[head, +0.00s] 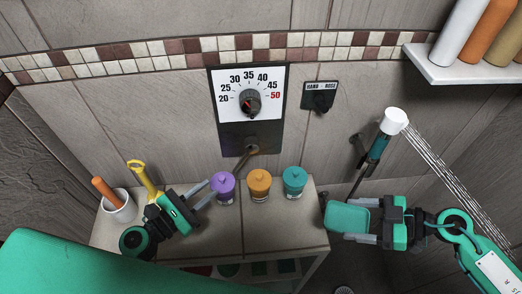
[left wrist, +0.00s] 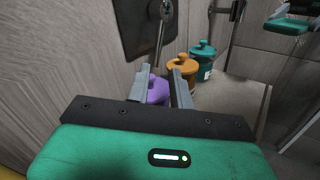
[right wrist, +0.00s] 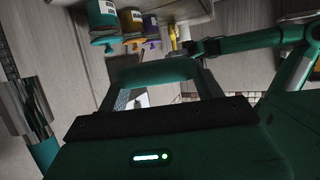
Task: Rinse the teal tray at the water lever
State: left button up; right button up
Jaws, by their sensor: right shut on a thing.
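The teal tray (head: 346,218) is in my right gripper (head: 362,221), which is shut on it, right of the bench. The tray also shows between the fingers in the right wrist view (right wrist: 155,75). The water lever (head: 249,151) sticks out from the wall panel under the temperature dial. It also shows in the left wrist view (left wrist: 161,38). My left gripper (head: 211,189) is open and empty, with its fingertips close to the purple jar (head: 222,187). Whether they touch the jar I cannot tell.
An orange jar (head: 259,185) and a teal jar (head: 294,182) stand on the bench (head: 275,236). A white cup (head: 119,207) stands at its left end. A shower head (head: 394,122) sprays water down to the right, above my right arm. A hand/hose knob (head: 320,100) is on the wall.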

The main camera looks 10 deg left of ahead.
aim_at(239, 163)
jog(key=shift+a+r, duration=0.1)
jog(key=shift+a, duration=0.05)
pick_arm(q)
jog(key=p+x, duration=0.2)
jog(key=x, duration=0.9)
jog(key=shift+w+d+p, duration=0.1)
jog(key=shift+w+p, duration=0.2)
jog(key=shift+w, duration=0.1)
pick_arm(e)
notch_tip(239, 163, up, 2)
jog(key=shift+r, duration=0.2)
pick_arm(q)
grip_shut()
